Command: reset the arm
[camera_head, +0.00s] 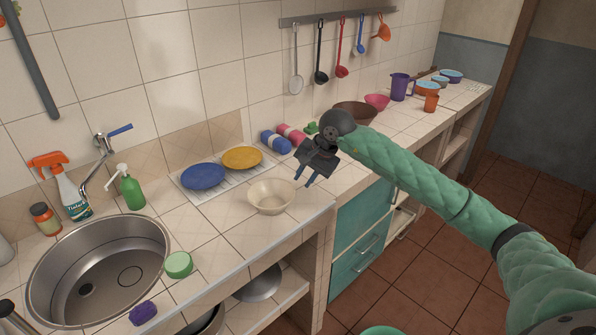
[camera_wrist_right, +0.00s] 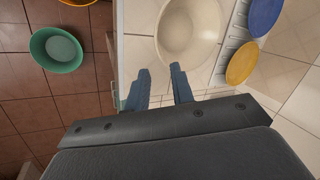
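My right arm (camera_head: 440,195) is green and padded and reaches in from the lower right, over the counter. My right gripper (camera_head: 309,179) hangs above the counter's front edge, just right of a cream bowl (camera_head: 271,197). Its two blue-grey fingers are apart with nothing between them, and they show in the right wrist view (camera_wrist_right: 160,88). There the cream bowl (camera_wrist_right: 188,30) lies just beyond the fingertips, apart from them. My left gripper is out of view; a small dark part at the lower left edge is too cut off to tell.
A steel sink (camera_head: 100,272), green sponge (camera_head: 179,265) and purple sponge (camera_head: 143,313) are at the left. Blue (camera_head: 204,176) and yellow (camera_head: 242,158) plates lie on a rack. Ladles hang from a rail (camera_head: 338,16). A green bowl (camera_wrist_right: 56,50) is on the floor.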

